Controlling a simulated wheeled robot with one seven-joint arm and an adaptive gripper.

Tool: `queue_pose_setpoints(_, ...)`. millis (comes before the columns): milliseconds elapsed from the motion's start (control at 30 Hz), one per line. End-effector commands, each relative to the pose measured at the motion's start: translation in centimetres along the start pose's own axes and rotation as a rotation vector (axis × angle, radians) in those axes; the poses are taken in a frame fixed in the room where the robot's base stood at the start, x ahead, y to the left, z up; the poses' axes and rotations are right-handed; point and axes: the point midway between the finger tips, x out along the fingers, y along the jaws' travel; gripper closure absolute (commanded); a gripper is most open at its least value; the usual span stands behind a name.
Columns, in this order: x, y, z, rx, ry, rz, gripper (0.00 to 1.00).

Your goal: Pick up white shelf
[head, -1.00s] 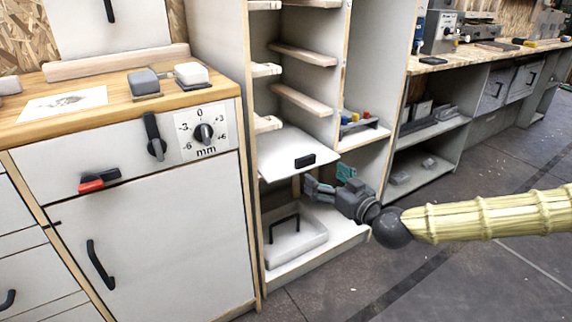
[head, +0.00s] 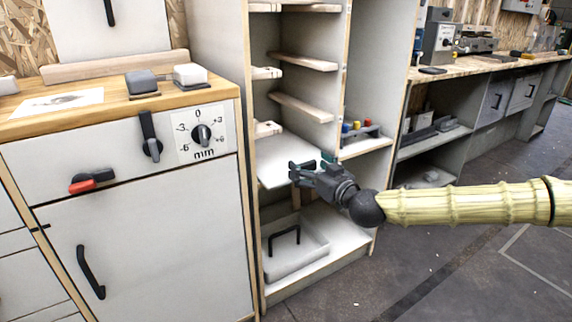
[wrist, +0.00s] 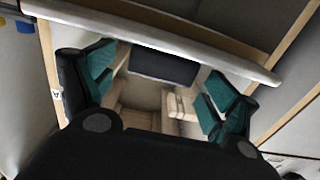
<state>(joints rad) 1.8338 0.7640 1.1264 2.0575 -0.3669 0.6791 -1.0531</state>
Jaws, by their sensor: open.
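The white shelf (head: 275,155) is a pale panel in the narrow cabinet, below several wooden rails. My gripper (head: 297,173) is at the shelf's front edge and hides its black handle in the head view. In the wrist view, the shelf's pale front edge (wrist: 205,53) runs slantwise across the top. The black handle (wrist: 165,66) shows between my open, teal-padded fingers (wrist: 160,88). The fingers look apart from the handle; whether they touch it cannot be told.
A white tray with a black handle (head: 297,257) sits on the cabinet floor below. A wooden-topped cabinet (head: 120,190) with a dial stands close at left. A small rack with coloured items (head: 360,134) is in the right compartment. Floor at right is clear.

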Motion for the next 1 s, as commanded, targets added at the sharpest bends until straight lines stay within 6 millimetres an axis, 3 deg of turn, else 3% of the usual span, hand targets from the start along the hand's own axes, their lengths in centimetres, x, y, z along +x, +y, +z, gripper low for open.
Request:
queue_pose_setpoints(200,1.9,0.1,0.0,0.0,0.001,0.0,0.12)
queue_pose_setpoints(467,2.0,0.1,-0.1,0.0,0.0,0.001,0.14)
queue_pose_setpoints(800,2.0,0.1,-0.1,0.0,0.0,0.001,0.74)
queue_pose_setpoints(1000,2.0,0.1,-0.2,-0.001,0.002,0.001,0.75)
